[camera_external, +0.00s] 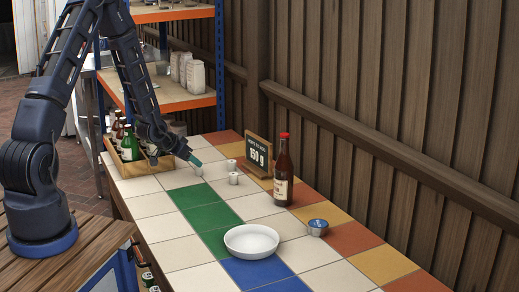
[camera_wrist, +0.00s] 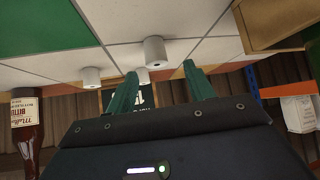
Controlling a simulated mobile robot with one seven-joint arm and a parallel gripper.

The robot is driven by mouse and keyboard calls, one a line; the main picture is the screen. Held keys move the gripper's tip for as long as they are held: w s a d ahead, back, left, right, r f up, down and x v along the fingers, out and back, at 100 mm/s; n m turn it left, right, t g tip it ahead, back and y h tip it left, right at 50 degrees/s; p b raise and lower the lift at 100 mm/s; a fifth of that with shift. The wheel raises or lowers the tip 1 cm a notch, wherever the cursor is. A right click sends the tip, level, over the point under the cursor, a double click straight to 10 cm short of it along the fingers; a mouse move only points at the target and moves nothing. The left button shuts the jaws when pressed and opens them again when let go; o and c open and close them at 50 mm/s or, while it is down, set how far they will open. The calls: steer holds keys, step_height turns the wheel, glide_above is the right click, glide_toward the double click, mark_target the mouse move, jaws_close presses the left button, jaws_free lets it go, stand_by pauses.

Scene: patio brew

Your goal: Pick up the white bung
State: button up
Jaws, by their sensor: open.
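Three small white bungs stand on the tiled table top. One white bung (camera_external: 198,170) is just below and beside my gripper (camera_external: 193,161); the others, a second bung (camera_external: 233,178) and a third bung (camera_external: 231,164), stand a little to its right. In the wrist view the nearest bung (camera_wrist: 155,52) appears just beyond the gap between the green fingertips (camera_wrist: 162,70). My gripper is open, with nothing held.
A wooden crate of bottles (camera_external: 158,163) stands left of my gripper. A sign reading 150 g (camera_external: 258,155) and a red-capped brown bottle (camera_external: 283,172) stand to the right. A white bowl (camera_external: 251,241) and a small blue bowl (camera_external: 317,227) are nearer the front. Tiles between are clear.

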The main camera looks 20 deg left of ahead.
mark_target(199, 170)
steer(key=shift+x, duration=2.55)
steer(key=shift+s, duration=0.15)
steer(key=c, duration=1)
